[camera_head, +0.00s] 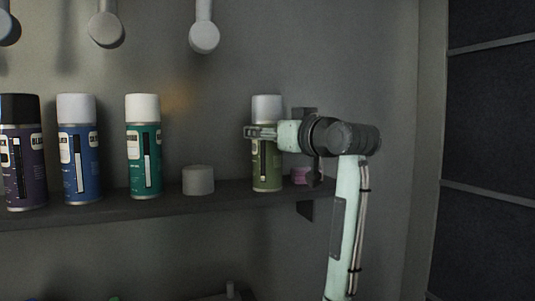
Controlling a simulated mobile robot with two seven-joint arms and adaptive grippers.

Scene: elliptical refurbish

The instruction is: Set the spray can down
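The green spray can (267,170) with a white-grey cap is upright at the right part of the dark wall shelf (120,208). Its base is at the level of the shelf top; I cannot tell whether it touches or hovers just above. My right gripper (262,133) comes in from the right and is closed around the can's upper body, with a finger across its front. The far finger is hidden behind the can. My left gripper is not in view.
Purple (24,165), blue (80,160) and teal (144,155) spray cans stand to the left on the shelf. A short grey cylinder (198,181) and a pink item (299,176) flank the green can. Round-ended pegs (204,37) hang above.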

